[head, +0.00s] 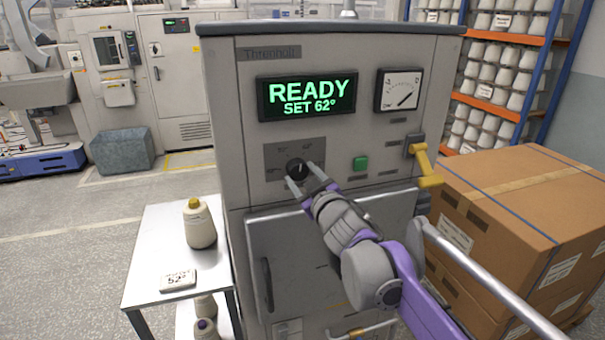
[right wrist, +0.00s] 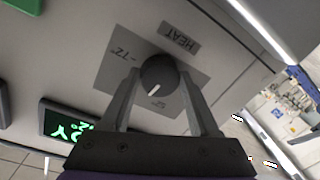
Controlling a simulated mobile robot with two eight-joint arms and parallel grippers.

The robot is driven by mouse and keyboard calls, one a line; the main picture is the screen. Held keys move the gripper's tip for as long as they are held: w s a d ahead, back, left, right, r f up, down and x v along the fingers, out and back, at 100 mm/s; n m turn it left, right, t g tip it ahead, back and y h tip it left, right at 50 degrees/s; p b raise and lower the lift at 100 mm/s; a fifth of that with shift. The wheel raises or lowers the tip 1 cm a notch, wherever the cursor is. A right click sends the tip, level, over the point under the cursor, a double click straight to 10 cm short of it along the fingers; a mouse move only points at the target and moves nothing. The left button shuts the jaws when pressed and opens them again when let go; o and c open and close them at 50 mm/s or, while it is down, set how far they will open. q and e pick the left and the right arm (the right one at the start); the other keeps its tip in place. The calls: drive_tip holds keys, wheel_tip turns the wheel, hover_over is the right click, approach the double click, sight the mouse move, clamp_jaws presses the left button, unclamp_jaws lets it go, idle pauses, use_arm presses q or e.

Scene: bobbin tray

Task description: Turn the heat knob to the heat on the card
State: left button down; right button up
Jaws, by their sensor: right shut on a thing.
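The black heat knob (head: 296,168) sits on a grey plate on the machine's front panel. In the right wrist view the knob (right wrist: 158,71) shows a white pointer line, and a 72° mark and a HEAT label are near it. My right gripper (head: 303,174) is shut on the knob, one finger on each side; it also shows in the right wrist view (right wrist: 160,85). The green display (head: 307,95) reads READY, SET 62°. The card (head: 178,280) on the side table reads 52°. My left gripper is not in view.
A white side table (head: 150,255) at left holds a yarn cone (head: 199,225). Right of the knob are a green button (head: 361,163), a gauge (head: 398,90) and a yellow lever (head: 424,165). A large carton (head: 530,195) stands close at right.

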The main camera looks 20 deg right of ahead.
drive_tip(key=n, duration=0.1)
drive_tip(key=n+p, duration=0.1)
drive_tip(key=n, duration=0.1)
drive_tip(key=shift+r+n, duration=0.2)
drive_tip(key=shift+n, duration=0.1)
drive_tip(key=shift+n+h+p, duration=0.3)
drive_tip(key=shift+n+p, duration=0.9)
drive_tip(key=shift+n, duration=0.5)
drive_tip(key=o, duration=1.4)
drive_tip(key=s, duration=0.3)
drive_tip(key=s+b, duration=0.1)
drive_tip(key=s, duration=0.6)
drive_tip(key=shift+s+d+r, duration=0.3)
drive_tip(key=shift+s+d, duration=0.1)
